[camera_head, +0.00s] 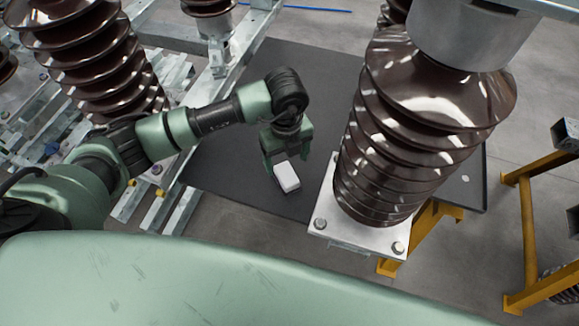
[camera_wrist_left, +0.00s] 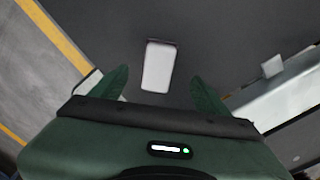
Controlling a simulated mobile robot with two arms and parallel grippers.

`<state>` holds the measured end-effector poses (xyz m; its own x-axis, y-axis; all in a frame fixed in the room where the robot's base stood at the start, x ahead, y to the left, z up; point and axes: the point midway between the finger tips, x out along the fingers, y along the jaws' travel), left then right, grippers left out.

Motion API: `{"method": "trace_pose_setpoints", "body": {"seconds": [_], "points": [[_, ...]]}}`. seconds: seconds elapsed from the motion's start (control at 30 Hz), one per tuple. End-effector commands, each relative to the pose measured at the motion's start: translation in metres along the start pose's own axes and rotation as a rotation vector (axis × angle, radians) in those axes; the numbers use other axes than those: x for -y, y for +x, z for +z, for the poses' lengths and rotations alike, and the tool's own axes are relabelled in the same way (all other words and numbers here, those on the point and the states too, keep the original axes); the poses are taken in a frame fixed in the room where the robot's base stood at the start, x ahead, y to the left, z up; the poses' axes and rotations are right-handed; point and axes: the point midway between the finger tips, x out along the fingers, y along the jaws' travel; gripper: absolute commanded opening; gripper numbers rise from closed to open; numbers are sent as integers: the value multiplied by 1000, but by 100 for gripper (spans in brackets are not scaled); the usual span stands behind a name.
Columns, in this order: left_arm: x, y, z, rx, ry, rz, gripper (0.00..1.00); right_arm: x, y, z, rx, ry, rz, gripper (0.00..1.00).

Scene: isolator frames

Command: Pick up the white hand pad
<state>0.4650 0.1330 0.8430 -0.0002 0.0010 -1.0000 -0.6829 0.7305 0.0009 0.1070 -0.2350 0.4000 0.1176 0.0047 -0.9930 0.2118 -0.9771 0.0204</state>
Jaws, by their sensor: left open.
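The white hand pad (camera_head: 287,177) is a small white block with rounded corners on the dark flat surface (camera_head: 232,160), in the middle of the head view. In the left wrist view the pad (camera_wrist_left: 158,67) shows upper centre as a pale upright rectangle with a dark edge at its top. My left gripper (camera_head: 279,167) is just above and beside the pad in the head view. Its green fingers (camera_wrist_left: 159,78) are open, one on each side of the pad in the wrist picture. A gap shows between pad and fingers; the exact height cannot be told. My right gripper is not in view.
A large brown ribbed insulator (camera_head: 385,140) on a metal base plate (camera_head: 377,232) stands close right of the gripper. Another insulator (camera_head: 95,55) and metal rails (camera_head: 228,62) are at left. A yellow frame (camera_head: 528,225) stands at right. The dark surface behind the gripper is clear.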

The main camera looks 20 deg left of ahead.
Motion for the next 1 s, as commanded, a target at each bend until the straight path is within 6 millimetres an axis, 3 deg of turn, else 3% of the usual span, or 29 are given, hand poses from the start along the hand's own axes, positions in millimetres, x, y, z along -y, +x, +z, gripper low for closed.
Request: {"method": "trace_pose_setpoints", "body": {"seconds": [0.1,0.23,0.43,0.6,0.73,0.77,1.0], "points": [[-1,14,-1,-2,0,3,75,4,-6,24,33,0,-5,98],[-2,29,-3,-3,0,3,75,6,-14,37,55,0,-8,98],[-2,58,-3,-2,-1,2,75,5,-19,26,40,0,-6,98],[-1,66,-3,-2,1,1,75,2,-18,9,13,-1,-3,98],[-1,66,-3,-1,1,0,75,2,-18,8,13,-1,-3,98],[-1,66,-3,-1,1,0,70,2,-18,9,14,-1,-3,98],[-1,65,-2,-1,1,0,3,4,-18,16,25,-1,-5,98]]}}
